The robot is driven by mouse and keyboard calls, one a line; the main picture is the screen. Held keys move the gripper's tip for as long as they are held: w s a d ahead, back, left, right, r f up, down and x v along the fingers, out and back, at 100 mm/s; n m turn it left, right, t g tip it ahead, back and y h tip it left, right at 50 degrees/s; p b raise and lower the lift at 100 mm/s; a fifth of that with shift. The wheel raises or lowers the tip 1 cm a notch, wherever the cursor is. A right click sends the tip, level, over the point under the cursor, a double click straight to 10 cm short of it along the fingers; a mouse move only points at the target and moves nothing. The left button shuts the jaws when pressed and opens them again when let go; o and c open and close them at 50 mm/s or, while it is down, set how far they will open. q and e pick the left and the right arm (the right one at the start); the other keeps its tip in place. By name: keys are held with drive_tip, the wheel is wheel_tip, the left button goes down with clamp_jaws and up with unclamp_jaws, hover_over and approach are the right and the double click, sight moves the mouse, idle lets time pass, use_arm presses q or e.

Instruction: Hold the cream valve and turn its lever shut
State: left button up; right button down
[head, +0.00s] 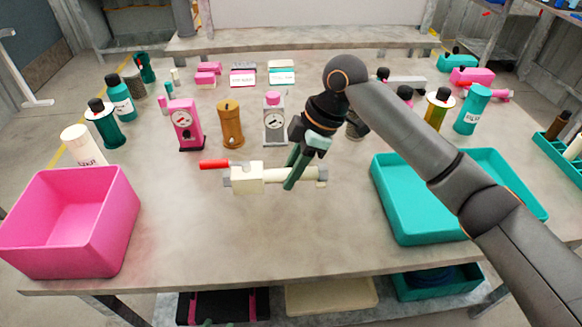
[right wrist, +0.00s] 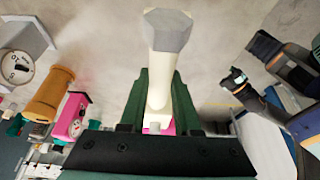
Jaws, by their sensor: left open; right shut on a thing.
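The cream valve (head: 247,178) lies level across the middle of the workbench area, with grey ends. Its red lever (head: 214,164) points left, roughly in line with the pipe. My right gripper (head: 296,170) comes from above and is shut around the pipe on the right half, apart from the lever. In the right wrist view the green fingers (right wrist: 157,100) stand on both sides of the cream pipe (right wrist: 170,65), with a grey hexagonal end beyond; the lever is hidden there. I cannot tell whether the valve touches the bench. My left gripper is not in view.
A pink bin (head: 120,215) stands at the front left and a teal tray (head: 400,215) at the right. A pink gauge unit (head: 183,125), a brown bottle (head: 230,125) and a grey gauge unit (head: 273,140) stand behind the valve. The bench in front of the valve is clear.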

drive_tip(key=b, duration=0.1)
hover_over(285, 209)
drive_tip(key=d, duration=0.1)
drive_tip(key=shift+d+f, duration=0.15)
drive_tip(key=shift+f, duration=2.65)
drive_tip(key=shift+f, duration=0.35)
drive_tip(key=shift+f+b, duration=0.45)
drive_tip(key=shift+f, duration=0.25)
drive_tip(key=shift+f, duration=0.35)
drive_tip(key=c, duration=0.9)
unclamp_jaws()
drive_tip(key=o, duration=0.4)
drive_tip(key=shift+c, duration=0.2)
